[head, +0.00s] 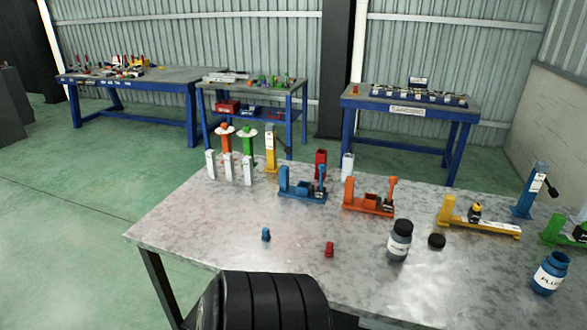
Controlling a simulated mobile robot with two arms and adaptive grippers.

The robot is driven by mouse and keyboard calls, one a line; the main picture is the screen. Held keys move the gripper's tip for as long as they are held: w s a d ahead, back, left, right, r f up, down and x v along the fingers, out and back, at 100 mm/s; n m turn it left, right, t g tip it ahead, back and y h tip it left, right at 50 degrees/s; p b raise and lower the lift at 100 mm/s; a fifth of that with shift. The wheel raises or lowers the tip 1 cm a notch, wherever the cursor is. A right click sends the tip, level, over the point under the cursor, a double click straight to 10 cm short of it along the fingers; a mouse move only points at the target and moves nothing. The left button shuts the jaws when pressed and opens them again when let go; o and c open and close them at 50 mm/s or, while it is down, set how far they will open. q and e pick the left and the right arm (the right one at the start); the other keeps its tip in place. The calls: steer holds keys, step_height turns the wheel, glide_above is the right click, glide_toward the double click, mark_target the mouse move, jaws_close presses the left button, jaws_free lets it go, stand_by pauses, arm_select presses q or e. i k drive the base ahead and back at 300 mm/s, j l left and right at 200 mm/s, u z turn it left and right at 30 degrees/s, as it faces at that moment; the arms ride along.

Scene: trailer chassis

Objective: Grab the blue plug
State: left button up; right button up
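The blue plug (266,234) is a small blue piece on the grey metal table (205,225), left of the table's middle and near its front. A similar small red piece (329,249) lies to its right, apart from it. Nothing touches the blue plug, and bare tabletop surrounds it. Neither of my grippers shows in the head view.
Behind the plug stand white posts (230,168), a blue fixture (303,190) and an orange fixture (369,205). A black-capped jar (399,241), black lid (437,241), yellow fixture (478,220) and blue labelled jar (549,273) are to the right. The front left tabletop is clear.

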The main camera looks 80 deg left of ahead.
mark_target(265, 237)
steer(key=u, duration=2.7)
steer(key=j+z, duration=0.15)
steer(key=z, duration=0.4)
steer(key=i+j+z, duration=0.1)
steer(key=j+z, duration=0.3)
steer(key=j, duration=0.45)
steer(key=j+z, duration=0.4)
steer(key=j, duration=0.45)
